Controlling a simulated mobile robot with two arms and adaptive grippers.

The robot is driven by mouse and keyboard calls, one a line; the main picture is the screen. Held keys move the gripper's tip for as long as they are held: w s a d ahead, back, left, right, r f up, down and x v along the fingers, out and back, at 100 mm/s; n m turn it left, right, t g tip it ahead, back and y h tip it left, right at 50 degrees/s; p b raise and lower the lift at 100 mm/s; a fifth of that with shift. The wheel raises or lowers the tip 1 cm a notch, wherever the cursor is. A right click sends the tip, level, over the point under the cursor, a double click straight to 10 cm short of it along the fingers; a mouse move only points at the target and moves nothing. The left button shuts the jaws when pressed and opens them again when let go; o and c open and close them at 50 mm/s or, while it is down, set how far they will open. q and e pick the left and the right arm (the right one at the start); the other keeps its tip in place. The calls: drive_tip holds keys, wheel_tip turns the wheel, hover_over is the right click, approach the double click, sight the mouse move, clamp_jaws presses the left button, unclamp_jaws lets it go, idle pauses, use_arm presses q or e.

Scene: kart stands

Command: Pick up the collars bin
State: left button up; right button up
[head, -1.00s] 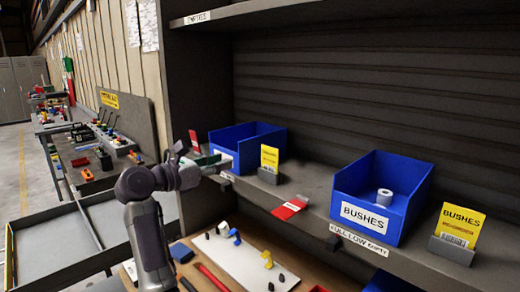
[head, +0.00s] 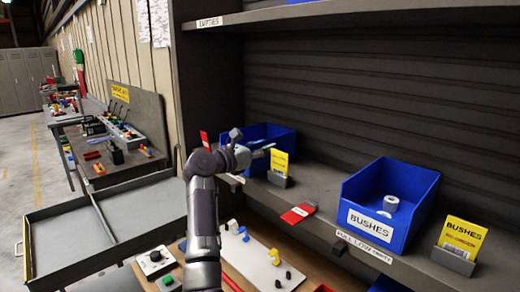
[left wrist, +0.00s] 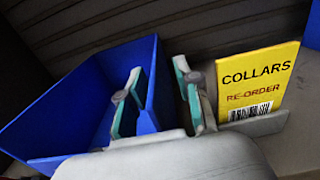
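The collars bin is a blue open-topped bin (head: 284,137) on the shelf at the left, partly hidden by my left arm; it fills the left of the left wrist view (left wrist: 62,92). A yellow card (head: 279,163) stands beside it and reads COLLARS, RE-ORDER in the left wrist view (left wrist: 262,75). My left gripper (head: 266,148) is at the bin's right side. In the left wrist view its green-padded fingers (left wrist: 158,75) are apart, one on each side of the bin's right wall; I cannot tell whether they touch it. My right gripper is not in view.
A blue BUSHES bin (head: 420,203) holding a pale ring stands further right, with its yellow card (head: 462,240). A red card (head: 299,213) lies at the shelf edge (head: 330,222). A bench with small parts is below. An upright panel (head: 208,90) bounds the shelf's left.

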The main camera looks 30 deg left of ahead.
use_arm(q)
drive_tip(key=shift+w+d, duration=0.2)
drive_tip(key=shift+w, duration=0.2)
drive_tip(key=shift+s, duration=0.1)
drive_tip(key=shift+c, duration=0.3)
clamp_jaws()
drive_tip(key=shift+a, duration=0.1)
